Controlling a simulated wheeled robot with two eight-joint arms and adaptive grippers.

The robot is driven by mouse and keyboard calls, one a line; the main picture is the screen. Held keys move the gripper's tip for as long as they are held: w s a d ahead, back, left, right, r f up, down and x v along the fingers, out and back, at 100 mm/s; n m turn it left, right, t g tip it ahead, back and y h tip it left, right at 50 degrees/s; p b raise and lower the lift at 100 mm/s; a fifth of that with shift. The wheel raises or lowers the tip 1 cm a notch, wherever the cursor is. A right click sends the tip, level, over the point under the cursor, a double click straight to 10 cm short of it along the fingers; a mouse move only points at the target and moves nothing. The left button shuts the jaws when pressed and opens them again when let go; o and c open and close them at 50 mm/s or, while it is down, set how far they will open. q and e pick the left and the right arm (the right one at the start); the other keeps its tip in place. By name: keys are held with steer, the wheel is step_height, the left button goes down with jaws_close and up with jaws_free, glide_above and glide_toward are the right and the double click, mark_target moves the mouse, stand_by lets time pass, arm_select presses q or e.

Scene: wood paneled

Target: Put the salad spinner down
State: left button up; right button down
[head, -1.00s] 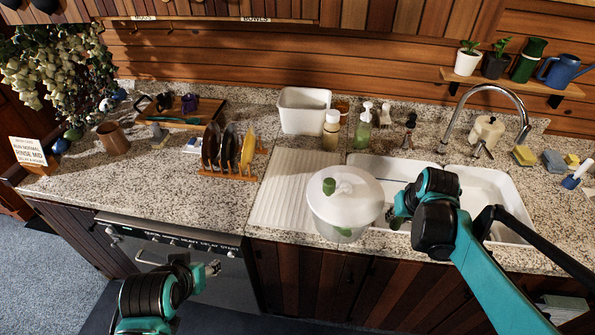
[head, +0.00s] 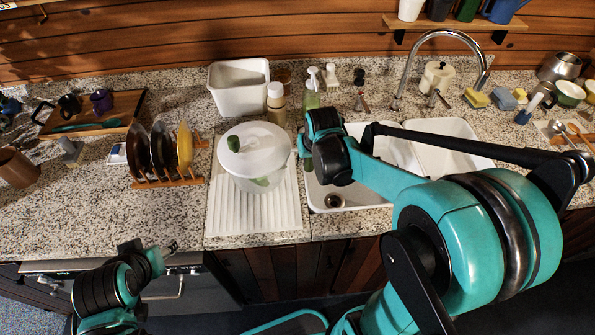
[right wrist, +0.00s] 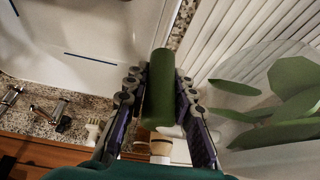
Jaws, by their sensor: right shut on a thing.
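The salad spinner (head: 262,162) is a white tub with a pale lid, a green knob and green leaf shapes. In the head view it is upright over the ribbed white drainboard (head: 230,220), left of the sink; I cannot tell whether its base touches. My right gripper (head: 307,158) is at its right side. In the right wrist view the right gripper (right wrist: 158,100) is shut on a green cylinder, which looks like the spinner's handle; the leaf-marked spinner (right wrist: 270,105) is beside it. My left gripper (head: 168,250) is low in front of the counter, away from the spinner; its jaw opening is unclear.
A white sink (head: 375,195) is right of the drainboard, partly behind my right arm. A plate rack (head: 170,182) stands to the left. A white bin (head: 238,100), a bottle (head: 276,105) and a soap dispenser (head: 312,90) stand behind the spinner. The drainboard's front part is clear.

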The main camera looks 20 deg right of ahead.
steer(key=shift+w+a+f, duration=0.75)
steer(key=shift+a+f, duration=0.05)
steer(key=shift+a, duration=0.2)
steer(key=shift+f+b, duration=1)
steer(key=shift+f, duration=0.95)
steer(key=c, duration=1.3)
jaws_free()
steer(key=shift+f, duration=0.1)
